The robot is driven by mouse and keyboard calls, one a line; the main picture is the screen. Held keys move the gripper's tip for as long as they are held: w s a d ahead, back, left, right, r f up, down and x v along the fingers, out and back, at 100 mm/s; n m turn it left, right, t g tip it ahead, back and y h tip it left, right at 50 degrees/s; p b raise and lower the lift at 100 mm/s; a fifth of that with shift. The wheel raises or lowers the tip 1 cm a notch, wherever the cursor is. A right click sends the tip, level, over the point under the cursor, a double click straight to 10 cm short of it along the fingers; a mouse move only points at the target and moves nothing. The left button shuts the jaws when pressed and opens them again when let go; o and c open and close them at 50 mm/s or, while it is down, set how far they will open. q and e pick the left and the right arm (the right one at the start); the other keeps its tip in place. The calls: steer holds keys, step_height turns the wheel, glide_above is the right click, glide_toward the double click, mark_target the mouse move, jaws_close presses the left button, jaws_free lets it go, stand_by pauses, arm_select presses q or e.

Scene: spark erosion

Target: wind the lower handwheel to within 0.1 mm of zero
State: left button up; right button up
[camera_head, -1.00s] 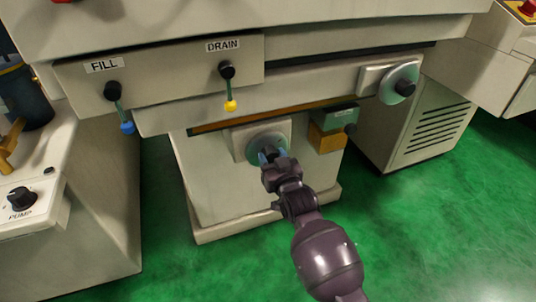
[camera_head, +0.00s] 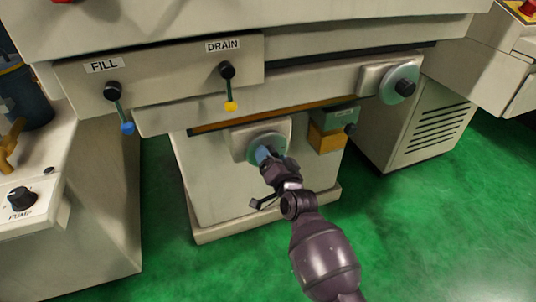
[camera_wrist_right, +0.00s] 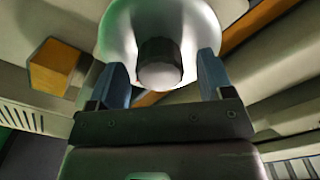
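The lower handwheel (camera_head: 279,141) is a grey-green disc on a pale square plate on the machine's front column. In the right wrist view its pale disc (camera_wrist_right: 122,28) fills the top middle, with a dark round grip (camera_wrist_right: 160,58) sticking out toward the camera. My right gripper (camera_head: 263,153) is at the wheel's face. In the wrist view its two blue fingers (camera_wrist_right: 163,78) stand apart on either side of the grip, with a visible gap on each side. The gripper covers part of the wheel in the head view. No scale reading is legible. My left gripper is out of view.
Another handwheel (camera_head: 399,84) sits higher at the right. A small green box (camera_head: 333,117) above an orange block (camera_head: 325,139) is right of the lower wheel. FILL (camera_head: 118,108) and DRAIN (camera_head: 229,88) levers hang above left. Green floor (camera_head: 420,240) is open at right.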

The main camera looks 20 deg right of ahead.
stand_by(0.3)
arm_select(q)
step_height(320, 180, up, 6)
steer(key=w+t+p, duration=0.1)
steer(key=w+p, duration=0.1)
steer(key=p, duration=0.1)
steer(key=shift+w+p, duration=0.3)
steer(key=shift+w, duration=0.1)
arm_select(e)
steer(key=s, duration=1)
steer(key=shift+s+d, duration=0.2)
steer(key=shift+s, duration=0.2)
